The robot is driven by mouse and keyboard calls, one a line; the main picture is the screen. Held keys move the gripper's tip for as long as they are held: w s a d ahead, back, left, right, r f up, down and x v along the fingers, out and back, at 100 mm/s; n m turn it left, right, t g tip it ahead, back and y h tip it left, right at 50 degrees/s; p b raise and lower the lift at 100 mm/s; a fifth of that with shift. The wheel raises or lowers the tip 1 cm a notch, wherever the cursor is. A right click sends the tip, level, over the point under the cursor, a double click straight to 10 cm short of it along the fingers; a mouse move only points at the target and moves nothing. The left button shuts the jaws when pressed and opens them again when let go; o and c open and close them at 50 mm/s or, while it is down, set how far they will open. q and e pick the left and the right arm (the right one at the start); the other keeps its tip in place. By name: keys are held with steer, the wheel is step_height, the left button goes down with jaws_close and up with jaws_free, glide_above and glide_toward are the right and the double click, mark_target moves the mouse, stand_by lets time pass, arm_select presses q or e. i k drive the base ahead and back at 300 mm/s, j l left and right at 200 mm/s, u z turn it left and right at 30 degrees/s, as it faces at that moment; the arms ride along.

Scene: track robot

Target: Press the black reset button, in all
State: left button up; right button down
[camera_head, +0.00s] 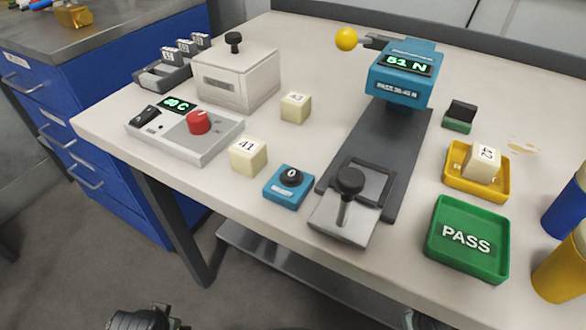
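The black reset button (291,176) is a round black cap marked 0, on top of a small blue box (286,194) near the front edge of the table. Nothing touches it. A dark part of my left gripper (145,318) shows at the bottom edge, below and left of the table front and well apart from the button. Its fingers cannot be made out. My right gripper is not in view.
A pale block marked 41 (247,156) stands left of the button box. A press with a black-knobbed lever (349,182) stands close on its right. A control panel with a red knob (198,122) is further left. A green PASS tray (466,268) lies right.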

mark_target(291, 175)
steer(key=z, duration=1.55)
steer(key=k+l, duration=0.25)
steer(key=k, duration=0.25)
steer(key=k+l, duration=0.2)
steer(key=k, duration=0.35)
